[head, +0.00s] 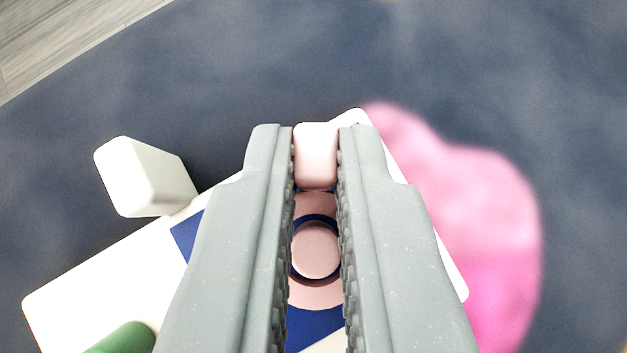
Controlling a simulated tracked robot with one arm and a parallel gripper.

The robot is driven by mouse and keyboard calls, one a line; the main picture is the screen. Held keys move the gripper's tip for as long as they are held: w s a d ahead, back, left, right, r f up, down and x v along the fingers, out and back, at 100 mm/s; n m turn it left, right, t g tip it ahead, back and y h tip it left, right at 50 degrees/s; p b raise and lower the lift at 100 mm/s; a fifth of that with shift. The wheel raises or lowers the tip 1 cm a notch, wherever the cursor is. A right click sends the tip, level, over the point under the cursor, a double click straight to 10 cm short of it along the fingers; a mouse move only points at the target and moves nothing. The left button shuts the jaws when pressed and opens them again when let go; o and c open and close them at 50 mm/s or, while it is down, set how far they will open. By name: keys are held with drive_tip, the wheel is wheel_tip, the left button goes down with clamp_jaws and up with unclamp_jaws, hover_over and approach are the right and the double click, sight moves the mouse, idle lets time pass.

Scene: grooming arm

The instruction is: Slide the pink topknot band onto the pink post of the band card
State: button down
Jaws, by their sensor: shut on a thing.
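My gripper (317,160) is shut on the pale pink tab of the pink topknot band (316,206), at the upper middle of the head view. The band's ring shows below the tab, between my two grey fingers. The round top of the pink post (315,250) appears inside the ring, with dark blue showing between them. From above I cannot tell how far down the post the ring sits. The white band card (85,290) lies tilted beneath, with a blue patch around the post. My fingers hide much of the card.
A white block (145,178) stands at the card's upper left edge. A green rounded piece (124,338) shows at the bottom left. A bright pink patch (490,220) lies right of the card. The dark blue surface (500,70) is clear at the top.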

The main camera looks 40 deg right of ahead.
drive_tip(key=shift+f+b, duration=0.3)
drive_tip(key=shift+f, duration=0.05)
drive_tip(key=c, duration=1.4)
unclamp_jaws()
drive_tip(key=shift+c, duration=0.2)
drive_tip(key=shift+s, duration=0.1)
drive_tip(key=p+v, duration=0.3)
drive_tip(key=v, duration=1)
drive_tip(key=shift+r+p, duration=0.3)
drive_tip(key=shift+r, duration=0.05)
drive_tip(key=shift+s+a, duration=0.15)
drive_tip(key=s+d+r+n+t+y+p, duration=0.1)
drive_tip(key=s+d+r+p, duration=0.15)
drive_tip(key=r, duration=0.65)
drive_tip(key=s+d+r+n+t+p, duration=0.1)
drive_tip(key=s+r, duration=0.2)
drive_tip(key=r, duration=0.7)
drive_tip(key=s+d+r+n+t+y+p, duration=0.1)
drive_tip(key=s+d+r+t, duration=0.15)
drive_tip(key=r, duration=0.65)
drive_tip(key=s+r+n+t+y+p, duration=0.2)
drive_tip(key=s+r, duration=0.7)
drive_tip(key=r, duration=0.2)
drive_tip(key=s+d+r+n+t+y+p, duration=0.1)
drive_tip(key=s+r+n+t+y+p, duration=0.1)
drive_tip(key=s+r, duration=0.7)
wheel_tip(320, 180, up, 3)
drive_tip(key=shift+r+n+p, duration=0.25)
drive_tip(key=shift+n+p, duration=0.2)
drive_tip(key=shift+n, duration=0.15)
